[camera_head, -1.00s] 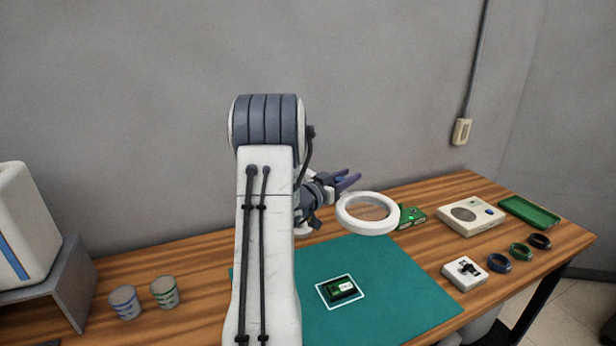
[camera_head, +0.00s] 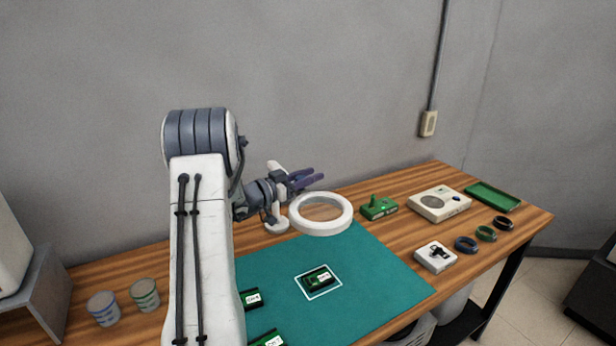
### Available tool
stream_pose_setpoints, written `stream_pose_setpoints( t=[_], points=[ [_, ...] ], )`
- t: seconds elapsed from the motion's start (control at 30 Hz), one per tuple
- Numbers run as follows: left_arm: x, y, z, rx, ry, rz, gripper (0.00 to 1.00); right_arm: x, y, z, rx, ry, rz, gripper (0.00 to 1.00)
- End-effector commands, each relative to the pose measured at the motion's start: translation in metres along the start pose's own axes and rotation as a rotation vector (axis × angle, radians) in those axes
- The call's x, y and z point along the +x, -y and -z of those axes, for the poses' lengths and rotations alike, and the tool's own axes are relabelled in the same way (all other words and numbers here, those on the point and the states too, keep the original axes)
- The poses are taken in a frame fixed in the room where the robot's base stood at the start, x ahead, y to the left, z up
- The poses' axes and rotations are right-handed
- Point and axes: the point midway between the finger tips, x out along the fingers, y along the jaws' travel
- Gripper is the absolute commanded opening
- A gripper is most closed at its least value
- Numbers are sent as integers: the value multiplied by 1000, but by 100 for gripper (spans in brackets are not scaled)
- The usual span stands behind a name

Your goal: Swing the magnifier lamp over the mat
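The magnifier lamp has a white ring head (camera_head: 320,231) and a white base (camera_head: 276,225) at the mat's back edge. The ring overlaps the back part of the green mat (camera_head: 375,290) in the picture.
A green board in a white outline (camera_head: 322,291) lies on the mat, with two more green pieces at its left edge. A green device (camera_head: 379,208), white box (camera_head: 435,257), beige unit (camera_head: 440,204), several coils and green tray (camera_head: 494,196) stand right. Two cups (camera_head: 145,294) stand left.

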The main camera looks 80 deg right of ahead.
Motion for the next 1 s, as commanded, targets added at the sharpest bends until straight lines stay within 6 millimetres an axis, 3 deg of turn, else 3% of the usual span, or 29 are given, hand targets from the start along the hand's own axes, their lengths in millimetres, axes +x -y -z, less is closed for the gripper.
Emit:
stream_pose_setpoints(
  t=[0.03, 0.07, 0.1, 0.47, 1.0],
  points=[
    [0, 0, 0, 0, 0, 0, 62, 1, -2, 2, 1, -5, -6, 54],
    [0, 0, 0, 0, 0, 0, 62, 1, -2, 2, 1, -5, -5, 66],
    [0, 0, 0, 0, 0, 0, 62, 0, -1, 2, 1, -4, -4, 69],
    [2, 0, 0, 0, 0, 0, 62, -6, 1, 0, 1, -2, 2, 69],
    [26, 2, -1, 0, 0, 0, 62, -96, 1, -1, 2, -3, 3, 69]
  ],
)
